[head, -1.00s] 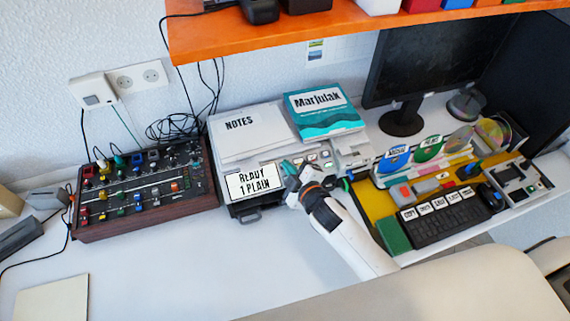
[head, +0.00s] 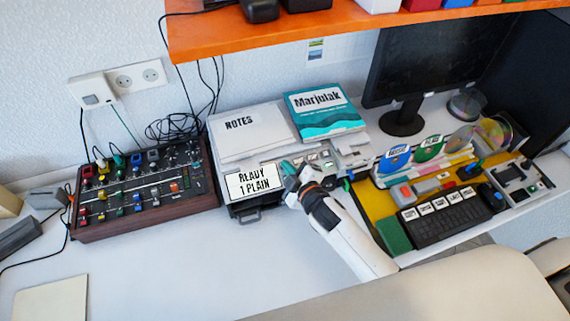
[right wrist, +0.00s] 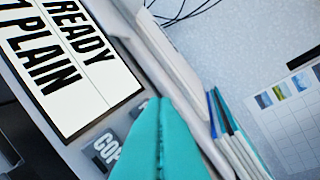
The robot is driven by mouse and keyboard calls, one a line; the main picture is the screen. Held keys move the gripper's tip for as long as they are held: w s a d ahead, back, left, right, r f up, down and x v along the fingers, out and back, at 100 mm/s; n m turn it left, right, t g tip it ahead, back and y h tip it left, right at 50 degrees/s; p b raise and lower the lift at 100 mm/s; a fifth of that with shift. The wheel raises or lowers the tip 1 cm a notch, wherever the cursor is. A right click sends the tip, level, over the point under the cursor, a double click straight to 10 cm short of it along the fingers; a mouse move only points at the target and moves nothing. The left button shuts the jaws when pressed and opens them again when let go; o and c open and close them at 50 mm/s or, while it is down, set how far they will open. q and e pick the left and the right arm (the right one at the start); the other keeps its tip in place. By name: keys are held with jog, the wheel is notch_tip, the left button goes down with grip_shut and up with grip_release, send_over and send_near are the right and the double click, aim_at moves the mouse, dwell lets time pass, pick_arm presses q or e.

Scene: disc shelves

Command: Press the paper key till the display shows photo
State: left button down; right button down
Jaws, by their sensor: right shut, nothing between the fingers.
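The printer (head: 217,133) stands in the middle of the desk. Its display (head: 254,182) reads "READY 1 PLAIN", and it also fills the upper left of the right wrist view (right wrist: 75,60). A row of keys (head: 326,154) lies right of the display. In the right wrist view a grey key marked "COP…" (right wrist: 107,148) shows beside my fingers, and another key is mostly hidden behind them. I cannot tell which key is paper. My right gripper (head: 289,168) is shut and empty, its teal fingertips (right wrist: 160,125) over the key row. Contact cannot be told. My left gripper is not in view.
Notes (head: 250,133) and a teal book (head: 325,112) lie on the printer. A mixer (head: 140,196) stands left. A yellow tray (head: 380,203) with a black key block (head: 445,218) lies right, before a monitor (head: 425,60). An orange shelf (head: 220,40) hangs above.

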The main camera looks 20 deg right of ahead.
jog(key=shift+w+f, duration=0.2)
jog(key=shift+f, duration=0.15)
jog(key=shift+r, duration=0.1)
dwell(0.5)
jog(key=shift+s+r+p, duration=0.45)
jog(key=shift+r+p, duration=0.2)
jog(key=r+p, duration=0.1)
jog(key=s+r+p, duration=0.1)
jog(key=r+p, duration=0.1)
jog(key=s+r+p, duration=0.1)
jog(key=shift+s+r+p, duration=0.2)
jog(key=shift+r+p, duration=0.05)
jog(key=shift+p, duration=0.15)
jog(key=shift+d, duration=0.1)
dwell(0.6)
